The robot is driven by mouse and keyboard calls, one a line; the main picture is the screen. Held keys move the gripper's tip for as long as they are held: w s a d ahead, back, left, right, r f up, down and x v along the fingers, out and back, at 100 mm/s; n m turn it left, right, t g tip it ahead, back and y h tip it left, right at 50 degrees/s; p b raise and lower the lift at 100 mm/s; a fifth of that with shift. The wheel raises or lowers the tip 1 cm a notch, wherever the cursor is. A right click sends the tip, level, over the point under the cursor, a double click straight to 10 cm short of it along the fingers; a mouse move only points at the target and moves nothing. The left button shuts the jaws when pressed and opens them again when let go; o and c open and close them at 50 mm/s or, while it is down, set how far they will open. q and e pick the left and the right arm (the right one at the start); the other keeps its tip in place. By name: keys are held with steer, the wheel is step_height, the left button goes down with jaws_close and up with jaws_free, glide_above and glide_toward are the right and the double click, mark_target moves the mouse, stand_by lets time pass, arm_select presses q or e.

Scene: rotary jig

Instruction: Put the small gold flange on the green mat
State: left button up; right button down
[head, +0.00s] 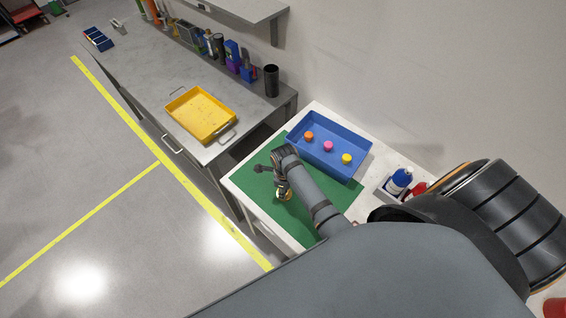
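The green mat (253,190) lies flat on the white table, left of and partly under the blue tray. The arm in view is seen from above and reaches over the mat. I take it for my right arm, since its large shoulder joint is at the right. Its gripper (283,188) points down over the middle of the mat. A small gold piece (285,194) shows at its fingertips and looks like the small gold flange. The fingers are too small and too covered to show whether they are closed on it, or whether it touches the mat. My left gripper is out of view.
The blue tray (361,170) holds an orange knob (309,136), a pink knob (328,146) and a yellow knob (347,158). A blue bottle (399,181) stands in a small box at the right. A yellow tray (201,114) sits on the grey bench. The mat's left part is clear.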

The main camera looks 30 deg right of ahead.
steer(key=shift+s+a, duration=0.2)
steer(key=shift+s, duration=0.1)
steer(key=c, duration=1.3)
jaws_free()
steer(key=shift+w+f, duration=0.1)
steer(key=shift+o, duration=1.3)
steer(key=shift+w+d+f, duration=0.1)
steer(key=shift+d, duration=0.05)
steer(key=shift+o, duration=0.3)
arm_select(q)
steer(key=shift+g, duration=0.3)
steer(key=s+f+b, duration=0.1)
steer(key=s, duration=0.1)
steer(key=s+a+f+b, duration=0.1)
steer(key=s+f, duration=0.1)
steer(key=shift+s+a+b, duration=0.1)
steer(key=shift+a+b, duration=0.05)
steer(key=shift+b, duration=0.2)
arm_select(e)
step_height(320, 180, up, 13)
steer(key=shift+f, duration=0.15)
